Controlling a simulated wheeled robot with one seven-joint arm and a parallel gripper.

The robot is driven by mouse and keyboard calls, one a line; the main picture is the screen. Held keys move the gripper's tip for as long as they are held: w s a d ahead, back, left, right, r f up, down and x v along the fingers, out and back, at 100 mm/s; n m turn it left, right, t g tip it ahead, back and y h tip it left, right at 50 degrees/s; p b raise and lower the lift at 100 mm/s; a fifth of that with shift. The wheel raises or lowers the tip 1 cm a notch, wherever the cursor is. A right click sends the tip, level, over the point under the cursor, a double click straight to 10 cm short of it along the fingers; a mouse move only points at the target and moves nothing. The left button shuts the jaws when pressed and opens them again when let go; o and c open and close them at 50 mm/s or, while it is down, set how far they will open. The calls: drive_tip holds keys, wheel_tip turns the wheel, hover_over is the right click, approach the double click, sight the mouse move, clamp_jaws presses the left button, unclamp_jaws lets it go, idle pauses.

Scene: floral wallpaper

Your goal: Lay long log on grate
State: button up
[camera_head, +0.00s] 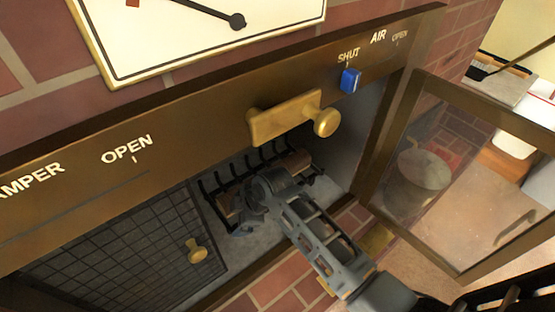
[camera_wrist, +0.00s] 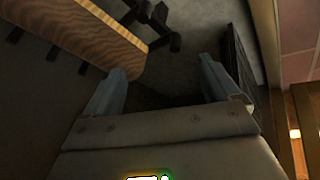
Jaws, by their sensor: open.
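The long log (camera_head: 293,164) lies across the black grate (camera_head: 212,185) inside the firebox, partly hidden behind my arm in the head view. In the wrist view the log (camera_wrist: 80,28) shows as a wood-grained bar at upper left, with dark grate bars (camera_wrist: 158,18) beside it. My gripper (camera_wrist: 163,75) is open, with nothing between its fingers. Its left finger is close to the log's near end; I cannot tell whether they touch. In the head view my gripper (camera_head: 243,218) is low in front of the grate, its fingers mostly hidden.
A brown metal frame with a brass knob (camera_head: 290,118) and blue slider (camera_head: 350,80) overhangs the opening. A mesh screen (camera_head: 125,255) covers the left side. A glass door (camera_head: 440,170) stands open at right. A brick hearth (camera_head: 285,285) lies in front.

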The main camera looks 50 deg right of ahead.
drive_tip(key=w+d+n+g, duration=0.1)
drive_tip(key=d, duration=0.2)
drive_tip(key=w+d+n+g+b, duration=0.1)
drive_tip(key=w+d, duration=0.1)
drive_tip(key=d, duration=0.2)
drive_tip(key=w+d+n+b, duration=0.1)
drive_tip(key=d, duration=0.2)
drive_tip(key=shift+w+d+r+g+h, duration=0.2)
drive_tip(key=shift+r+g+h, duration=0.1)
drive_tip(key=shift+g, duration=0.1)
drive_tip(key=d+n+b, duration=0.1)
drive_tip(key=d, duration=0.2)
drive_tip(key=d+r+n+g+h+b, duration=0.1)
drive_tip(key=d, duration=0.2)
drive_tip(key=d+g+b, duration=0.1)
drive_tip(key=d, duration=0.3)
drive_tip(key=shift+w+r+n, duration=0.2)
drive_tip(key=shift+r+n, duration=0.1)
drive_tip(key=shift+n, duration=0.1)
drive_tip(key=shift+d+r+g, duration=0.15)
drive_tip(key=shift+d+g, duration=0.15)
drive_tip(key=shift+f+b, duration=1.15)
drive_tip(key=shift+f, duration=2.75)
drive_tip(key=c, duration=1.5)
drive_tip(key=shift+c, duration=0.2)
